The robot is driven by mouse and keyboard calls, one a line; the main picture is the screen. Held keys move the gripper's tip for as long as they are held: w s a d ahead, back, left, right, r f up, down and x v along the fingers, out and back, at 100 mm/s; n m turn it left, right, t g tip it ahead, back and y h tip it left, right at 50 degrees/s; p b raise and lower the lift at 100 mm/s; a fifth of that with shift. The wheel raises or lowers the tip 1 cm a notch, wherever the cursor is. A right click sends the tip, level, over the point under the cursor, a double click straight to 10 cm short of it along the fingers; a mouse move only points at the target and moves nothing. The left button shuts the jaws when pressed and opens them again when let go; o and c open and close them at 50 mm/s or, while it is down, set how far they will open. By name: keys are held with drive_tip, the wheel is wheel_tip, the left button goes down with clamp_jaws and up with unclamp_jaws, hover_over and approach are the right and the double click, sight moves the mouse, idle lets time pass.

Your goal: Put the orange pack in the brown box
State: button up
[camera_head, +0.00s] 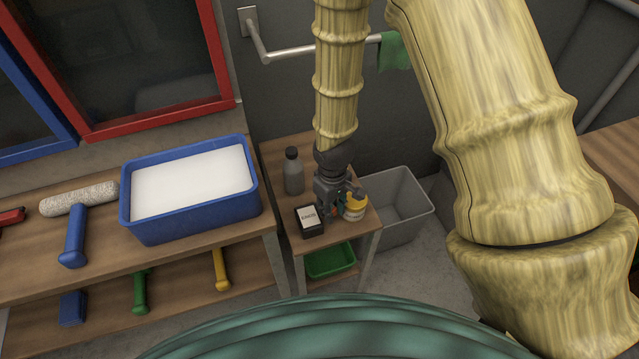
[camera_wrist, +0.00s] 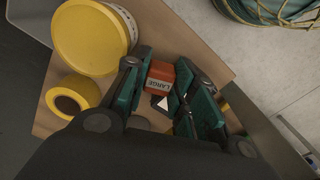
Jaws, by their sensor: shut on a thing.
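The orange pack (camera_wrist: 160,75), a small block with dark "LARGE" lettering on its face, sits between the green-padded fingers of my gripper (camera_wrist: 167,82) in the wrist view. My gripper is shut on it. In the head view my gripper (camera_head: 336,198) is over the small wooden side table, and the pack is mostly hidden by the gripper there. I cannot make out a brown box in either view.
The side table (camera_head: 272,153) holds a grey bottle (camera_head: 293,172), a dark white-labelled box (camera_head: 310,221) and a yellow-lidded tub (camera_head: 355,208). A yellow roll (camera_wrist: 72,97) lies near the tub. A grey bin (camera_head: 405,205) stands right; a blue tub (camera_head: 190,222) sits left.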

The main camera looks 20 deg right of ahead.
drive_tip(key=w, duration=0.3)
drive_tip(key=w+p, duration=0.1)
drive_tip(key=w, duration=0.2)
drive_tip(key=w+f, duration=0.1)
drive_tip(key=w, duration=0.3)
drive_tip(key=shift+w+d, duration=0.1)
drive_tip(key=shift+d, duration=0.15)
drive_tip(key=shift+f+p, duration=0.45)
drive_tip(key=shift+f, duration=1.3)
drive_tip(key=shift+f, duration=0.2)
drive_tip(key=o, duration=0.6)
drive_tip(key=shift+c, duration=0.2)
drive_tip(key=shift+r, duration=0.1)
